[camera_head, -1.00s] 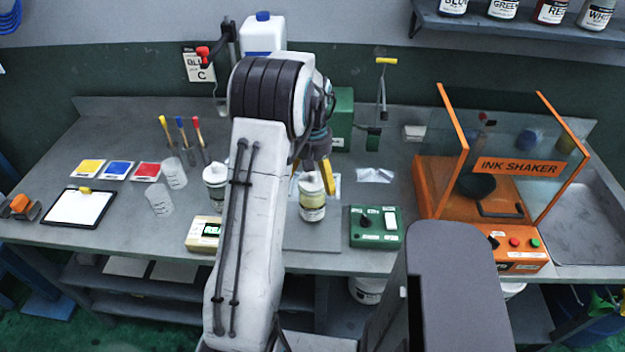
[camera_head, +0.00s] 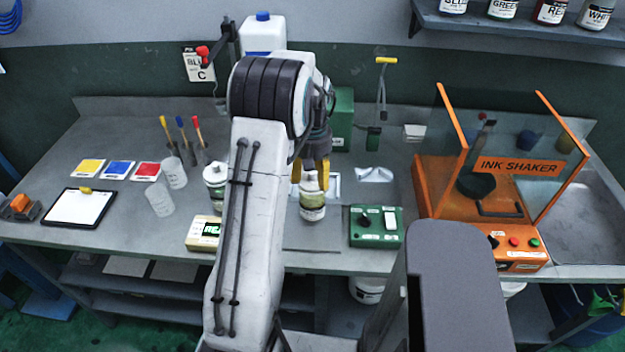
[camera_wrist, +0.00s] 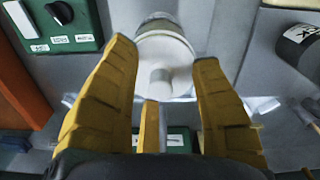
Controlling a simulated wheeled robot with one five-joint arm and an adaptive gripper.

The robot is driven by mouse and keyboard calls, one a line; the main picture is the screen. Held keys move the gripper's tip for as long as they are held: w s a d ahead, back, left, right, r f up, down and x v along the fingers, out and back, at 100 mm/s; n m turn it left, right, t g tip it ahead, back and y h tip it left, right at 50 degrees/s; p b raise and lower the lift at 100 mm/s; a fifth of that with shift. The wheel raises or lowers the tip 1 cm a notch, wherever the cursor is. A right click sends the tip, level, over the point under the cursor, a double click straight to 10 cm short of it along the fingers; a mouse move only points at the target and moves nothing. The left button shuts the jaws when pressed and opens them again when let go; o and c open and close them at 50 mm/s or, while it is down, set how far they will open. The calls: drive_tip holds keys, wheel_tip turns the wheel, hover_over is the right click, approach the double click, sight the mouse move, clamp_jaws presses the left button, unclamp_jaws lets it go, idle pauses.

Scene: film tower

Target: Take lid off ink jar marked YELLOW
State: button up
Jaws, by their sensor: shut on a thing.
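A jar (camera_head: 312,206) with a yellowish body and a pale label stands upright on the bench at the middle; its label is too small to read. Its white lid (camera_head: 309,183) has a round knob, seen from above in the wrist view (camera_wrist: 180,52). My gripper (camera_head: 318,166), with yellow fingers, is over the jar and shut on the lid. In the wrist view its fingers (camera_wrist: 165,85) stand on both sides of the lid's knob. I cannot tell whether the lid sits apart from the jar.
A green switch box (camera_head: 376,226) is right of the jar, with the orange ink shaker (camera_head: 470,190) farther right. Beakers (camera_head: 160,203), brushes and a clipboard (camera_head: 78,208) lie left.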

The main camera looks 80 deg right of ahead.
sight(313, 173)
idle(0.3)
drive_tip(key=shift+r, duration=0.2)
clamp_jaws()
drive_tip(key=shift+w+r, duration=0.1)
drive_tip(key=shift+r, duration=0.2)
drive_tip(key=r, duration=0.2)
drive_tip(key=r+b, duration=0.1)
drive_tip(key=shift+s+a+r, duration=0.15)
drive_tip(key=shift+s+a, duration=0.1)
drive_tip(key=shift+a, duration=0.05)
drive_tip(key=s+a+r+b, duration=0.2)
drive_tip(key=a+r, duration=0.4)
drive_tip(key=a, duration=0.4)
drive_tip(key=shift+s+a+r, duration=0.2)
drive_tip(key=shift+s+r, duration=0.1)
drive_tip(key=shift+s, duration=0.55)
drive_tip(key=o, duration=1.1)
unclamp_jaws()
